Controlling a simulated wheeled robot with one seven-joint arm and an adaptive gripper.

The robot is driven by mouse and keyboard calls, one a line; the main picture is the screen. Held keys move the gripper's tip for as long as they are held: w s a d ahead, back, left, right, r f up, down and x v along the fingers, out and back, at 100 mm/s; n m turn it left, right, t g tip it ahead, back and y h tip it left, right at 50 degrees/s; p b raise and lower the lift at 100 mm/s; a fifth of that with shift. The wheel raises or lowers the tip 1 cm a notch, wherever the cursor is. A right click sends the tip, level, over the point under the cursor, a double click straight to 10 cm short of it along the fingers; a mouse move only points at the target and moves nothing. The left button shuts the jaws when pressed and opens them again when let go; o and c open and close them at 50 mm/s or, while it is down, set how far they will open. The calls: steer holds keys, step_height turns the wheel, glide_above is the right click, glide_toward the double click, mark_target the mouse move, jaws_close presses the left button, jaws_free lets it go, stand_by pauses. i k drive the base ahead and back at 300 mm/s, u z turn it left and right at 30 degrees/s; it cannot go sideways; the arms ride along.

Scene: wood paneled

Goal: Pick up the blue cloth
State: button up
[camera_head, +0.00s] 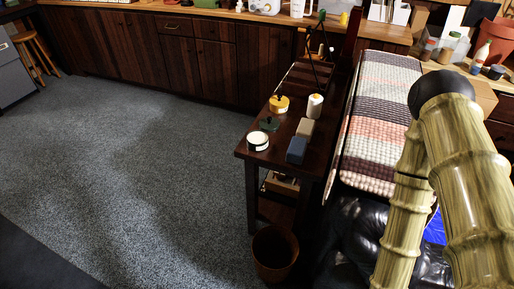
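A bright blue patch (435,229), which looks like the blue cloth, shows at the lower right on a black leather seat (365,232). Most of it is hidden behind my bamboo-patterned arm, so I cannot tell its full shape or how it lies. My arm reaches up from the bottom right and bends at a dark round joint. My gripper is outside the view.
A dark side table (250,152) holds a white candle jar (257,141), a blue block (296,150) and several small items. A brown bin (275,255) stands in front. Carpet (150,160) at left is clear.

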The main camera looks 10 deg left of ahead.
mark_target(296, 153)
steer(key=u, duration=2.45)
steer(key=i, duration=1.4)
steer(key=z, duration=2.35)
